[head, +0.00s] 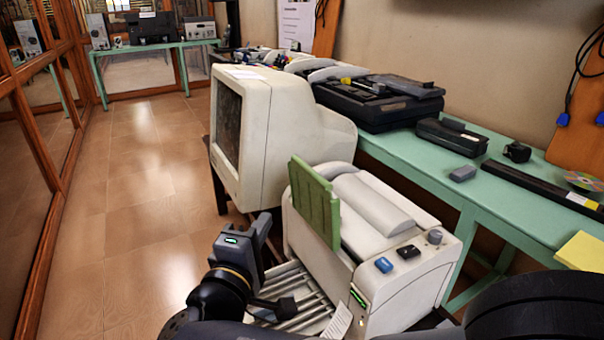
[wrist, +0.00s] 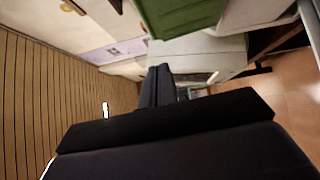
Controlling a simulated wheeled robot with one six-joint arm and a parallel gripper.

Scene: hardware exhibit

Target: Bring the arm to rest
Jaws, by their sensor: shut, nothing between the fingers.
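My gripper (wrist: 158,82) shows in the wrist view as two dark fingers together, with nothing between them. In the head view, my arm is folded at the lower middle, and the dark end of the gripper (head: 284,308) seems to be low over the slatted tray of a beige printer-like machine (head: 385,262). I cannot tell whether it touches the tray. A green panel (head: 314,203) stands upright on that machine, right of my arm. The panel also shows at the top of the wrist view (wrist: 180,15).
A beige monitor (head: 285,135) stands just beyond the arm. A green bench (head: 430,170) along the right wall holds a black printer (head: 375,105), a black box (head: 450,136) and small items. Tiled floor (head: 135,215) is clear at left, beside a wood-framed glass partition (head: 35,190).

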